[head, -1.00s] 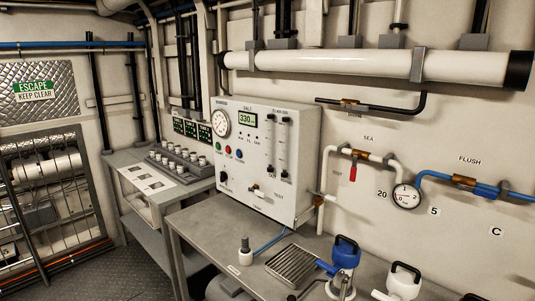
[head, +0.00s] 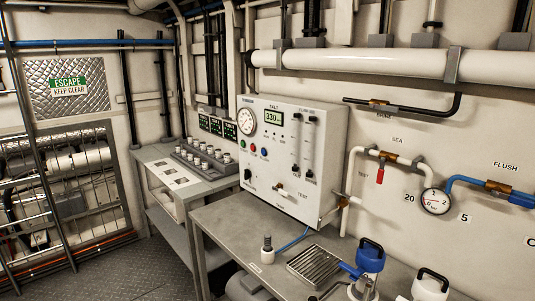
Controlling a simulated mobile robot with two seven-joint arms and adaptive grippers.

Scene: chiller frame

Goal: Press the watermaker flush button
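The watermaker panel (head: 291,160) is a white box on the wall above the grey bench, near the middle of the head view. It has a round gauge (head: 246,121), a display reading about 330 (head: 273,117) and flow tubes on its right side. A row of small buttons sits below the gauge: green (head: 243,145), red (head: 253,149) and blue (head: 264,152). Their labels are too small to read. A "FLUSH" label (head: 505,166) is on the wall at the right, above a blue pipe with a brass valve (head: 499,187). Neither gripper is in view.
The grey bench (head: 222,222) bears a drain tray (head: 315,264), a small bottle (head: 267,250), a blue-topped jug (head: 370,258) and a white container (head: 431,286). A second bench with a rack of cups (head: 202,155) stands behind at left. Dark floor (head: 150,270) is open at lower left.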

